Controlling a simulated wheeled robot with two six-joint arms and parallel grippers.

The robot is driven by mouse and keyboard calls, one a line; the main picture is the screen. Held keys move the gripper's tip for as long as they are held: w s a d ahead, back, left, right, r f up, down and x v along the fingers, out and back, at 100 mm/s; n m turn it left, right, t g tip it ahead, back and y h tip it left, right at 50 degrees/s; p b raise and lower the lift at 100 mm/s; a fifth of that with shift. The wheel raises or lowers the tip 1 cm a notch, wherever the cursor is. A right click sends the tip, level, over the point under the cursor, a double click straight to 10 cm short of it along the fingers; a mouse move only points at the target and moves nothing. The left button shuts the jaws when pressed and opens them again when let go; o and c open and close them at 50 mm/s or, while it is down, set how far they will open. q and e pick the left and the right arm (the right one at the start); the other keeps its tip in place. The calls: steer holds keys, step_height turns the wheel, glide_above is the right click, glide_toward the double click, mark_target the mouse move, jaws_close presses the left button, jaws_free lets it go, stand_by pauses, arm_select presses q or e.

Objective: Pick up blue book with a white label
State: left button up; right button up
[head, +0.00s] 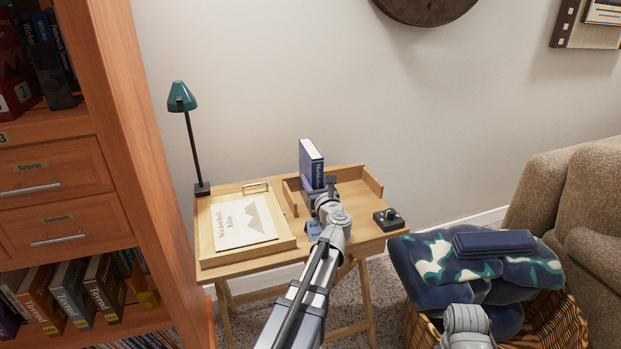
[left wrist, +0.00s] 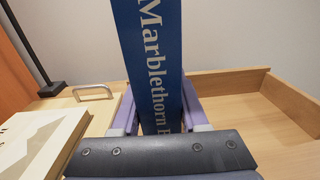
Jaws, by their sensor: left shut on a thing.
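A blue book (head: 311,163) stands upright at the wooden desk. Its blue spine (left wrist: 160,50) fills the middle of the left wrist view, with pale lettering that starts "Marblethorn". I cannot make out a white label on it. My left gripper (head: 328,192) is shut on the book's lower part, one finger on each side, as the left wrist view (left wrist: 160,114) also shows. The book's bottom is hidden behind the gripper, so I cannot tell whether it touches the desk. Part of my right arm shows at the lower right of the head view, but its gripper is not seen.
The desk (head: 350,249) has a raised-rim compartment (head: 372,181) around the book's right and back. A small black device (head: 389,220) sits right. A bookcase (head: 150,180) borders the left.

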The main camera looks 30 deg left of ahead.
arm_select(q)
jaws_close()
stand_by(0.8)
